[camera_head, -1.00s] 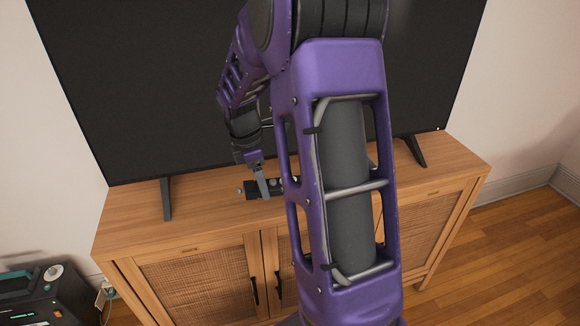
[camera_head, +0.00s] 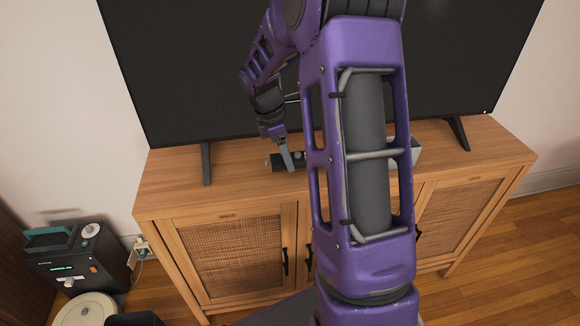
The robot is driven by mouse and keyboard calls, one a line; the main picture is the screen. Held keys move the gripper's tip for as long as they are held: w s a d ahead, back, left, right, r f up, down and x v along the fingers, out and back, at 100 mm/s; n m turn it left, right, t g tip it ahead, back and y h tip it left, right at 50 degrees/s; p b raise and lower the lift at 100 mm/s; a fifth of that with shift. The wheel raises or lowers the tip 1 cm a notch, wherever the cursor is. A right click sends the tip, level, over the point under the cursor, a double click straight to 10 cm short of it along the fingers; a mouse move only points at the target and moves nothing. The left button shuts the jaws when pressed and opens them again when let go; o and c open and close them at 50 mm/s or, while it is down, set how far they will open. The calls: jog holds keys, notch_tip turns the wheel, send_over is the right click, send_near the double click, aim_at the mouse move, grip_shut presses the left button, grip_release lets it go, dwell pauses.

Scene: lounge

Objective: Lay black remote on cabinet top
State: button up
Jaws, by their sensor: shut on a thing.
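The black remote (camera_head: 276,162) is at the cabinet top, in front of the television and left of my arm's large purple link. My gripper (camera_head: 287,160) points down and is shut on the remote, with one grey finger in front of it. The remote's right part is hidden behind my arm. It looks level and very close to the wood; I cannot tell if it touches. The cabinet top (camera_head: 240,183) is light wood, above woven-panel doors.
A large television (camera_head: 180,75) stands on the cabinet on two feet, the left foot (camera_head: 206,164) beside free wood. A light grey object (camera_head: 415,152) shows partly behind my arm. A black device (camera_head: 80,258) and a round pale thing (camera_head: 85,310) are on the floor at left.

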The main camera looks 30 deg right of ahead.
notch_tip(320, 180, down, 4)
jog(key=shift+f+b, duration=0.1)
jog(key=shift+b, duration=0.3)
jog(key=o, duration=1.3)
jog(key=shift+o, duration=0.2)
jog(key=p+v, duration=0.2)
jog(key=v, duration=1)
jog(key=shift+w+a, duration=0.1)
